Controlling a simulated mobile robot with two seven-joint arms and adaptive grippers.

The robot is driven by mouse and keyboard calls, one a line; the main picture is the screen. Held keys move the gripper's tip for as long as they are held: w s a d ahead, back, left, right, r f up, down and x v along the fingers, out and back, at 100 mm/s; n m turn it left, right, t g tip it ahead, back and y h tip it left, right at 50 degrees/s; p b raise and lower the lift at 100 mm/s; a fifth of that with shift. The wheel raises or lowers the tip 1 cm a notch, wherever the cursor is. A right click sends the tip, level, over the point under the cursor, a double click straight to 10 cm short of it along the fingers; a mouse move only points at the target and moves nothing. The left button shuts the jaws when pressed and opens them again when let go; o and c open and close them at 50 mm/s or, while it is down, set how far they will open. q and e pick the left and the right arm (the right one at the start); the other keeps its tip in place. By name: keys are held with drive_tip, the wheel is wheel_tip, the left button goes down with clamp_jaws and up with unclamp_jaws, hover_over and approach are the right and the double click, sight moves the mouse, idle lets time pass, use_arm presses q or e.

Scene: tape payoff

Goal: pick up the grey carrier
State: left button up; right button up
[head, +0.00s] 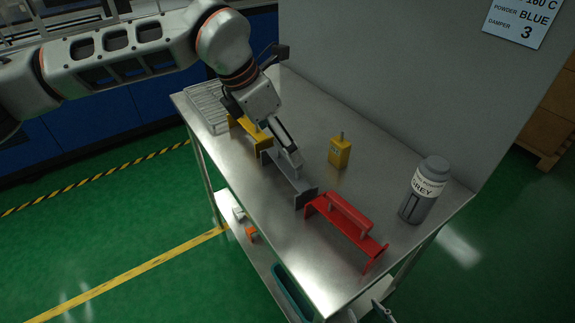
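The grey carrier (304,186) stands on the metal table, between a yellow carrier (237,121) and a red carrier (345,231). My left gripper (292,157) reaches down from the upper left, with its fingers at the top of the grey carrier. The fingers hide the carrier's handle, so I cannot tell whether they are closed on it. The carrier appears to rest on the tabletop. A small part of what looks like my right gripper (383,311) shows at the bottom edge, below the table's front corner. Its opening cannot be made out.
A small yellow block with a pin (339,153) and a grey labelled bottle (424,190) stand to the right. A wire rack (205,105) sits at the far left end of the table (290,243). A grey wall rises behind.

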sight(287, 167)
use_arm(q)
drive_tip(key=shift+x, duration=2.7)
drive_tip(key=shift+s+d, duration=0.1)
drive_tip(key=shift+s, duration=0.05)
drive_tip(key=c, duration=1.4)
